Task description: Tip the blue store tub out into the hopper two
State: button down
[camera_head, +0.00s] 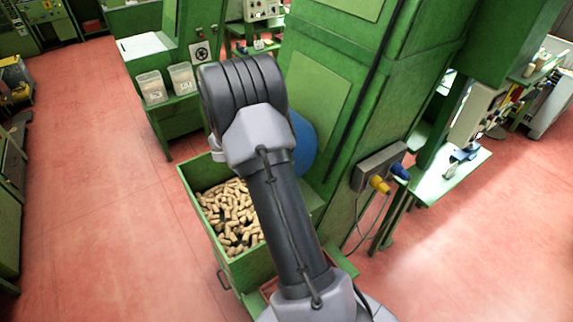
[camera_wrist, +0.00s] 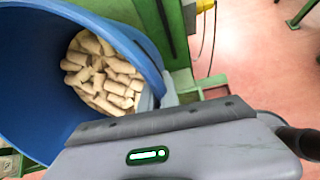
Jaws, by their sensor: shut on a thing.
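The blue store tub (camera_wrist: 40,75) fills the left of the wrist view, with several pale corks (camera_wrist: 105,75) gathered inside it. My gripper (camera_wrist: 160,97) is shut on the tub's rim at its near right side. In the head view only a blue strip of the tub (camera_head: 303,145) shows past my arm, which hides the rest and the gripper. A green open-topped bin (camera_head: 188,190) holding many corks stands below and left of the tub. No number is readable on it, so I cannot tell whether it is hopper two.
A tall green machine (camera_head: 335,90) stands close on the right of the tub, with a socket box and yellow and blue plugs (camera_head: 380,185). Two clear containers (camera_head: 166,83) stand on a green bench behind. The red floor (camera_head: 100,200) at left is clear.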

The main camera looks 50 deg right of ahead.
jog(key=shift+w+a+f+g+h+b, duration=0.2)
jog(key=shift+a+f+h+b, duration=0.55)
jog(key=shift+b, duration=1)
jog(key=shift+w+a+f+g+h+b, duration=0.2)
jog(key=shift+a+f+h+b, duration=0.25)
jog(key=shift+f+h+b, duration=0.9)
jog(key=shift+w+a+r+h+b, duration=0.15)
jog(key=shift+a+r+h+b, duration=0.4)
jog(key=shift+b, duration=0.55)
jog(key=w+a+r+g+h, duration=0.1)
jog(key=w+a+r+h, duration=0.1)
jog(key=a+h, duration=0.5)
jog(key=shift+a+r+n+g+p, duration=0.3)
jog(key=shift+a+r+n+p, duration=0.1)
jog(key=shift+a+r, duration=0.45)
jog(key=shift+w+a+f+h, duration=0.15)
jog(key=shift+h, duration=0.1)
